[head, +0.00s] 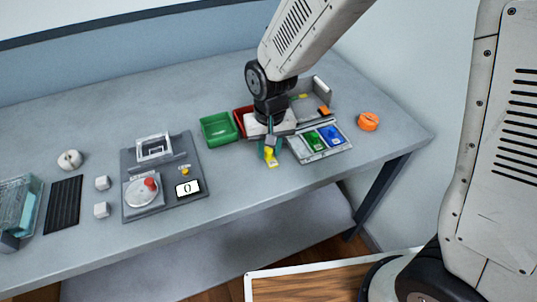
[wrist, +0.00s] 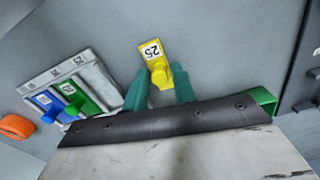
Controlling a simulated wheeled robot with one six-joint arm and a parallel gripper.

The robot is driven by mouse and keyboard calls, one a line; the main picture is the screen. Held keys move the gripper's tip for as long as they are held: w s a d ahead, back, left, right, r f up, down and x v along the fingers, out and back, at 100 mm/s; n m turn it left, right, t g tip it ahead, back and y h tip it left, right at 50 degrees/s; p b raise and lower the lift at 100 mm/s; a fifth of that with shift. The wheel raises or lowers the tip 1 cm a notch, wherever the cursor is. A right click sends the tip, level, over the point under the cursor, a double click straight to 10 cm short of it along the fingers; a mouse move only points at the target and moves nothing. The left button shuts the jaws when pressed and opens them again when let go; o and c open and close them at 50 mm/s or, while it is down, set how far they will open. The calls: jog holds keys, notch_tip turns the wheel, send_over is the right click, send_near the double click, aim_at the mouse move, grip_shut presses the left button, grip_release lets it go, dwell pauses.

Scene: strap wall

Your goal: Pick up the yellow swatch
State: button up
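The yellow swatch (head: 272,159) shows below my gripper, just left of the slotted swatch rack (head: 333,149) in the head view. In the wrist view the yellow swatch (wrist: 151,50) is a small plate with a white label reading 25 and a round yellow knob. My gripper (wrist: 160,76) has its two green fingers on either side of the knob; the gripper (head: 270,148) also shows over the table in the head view. Any gap between fingers and knob is too small to make out. I cannot tell whether the swatch touches the table.
The rack holds a green swatch (head: 314,140) and a blue swatch (head: 331,135). A green bin (head: 219,128) and a partly hidden red bin (head: 239,117) stand behind left. An orange round object (head: 368,121) lies right. A grey device panel (head: 160,177) sits left, with clear table between.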

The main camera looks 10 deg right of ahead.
grip_shut()
jog(key=shift+r, duration=0.15)
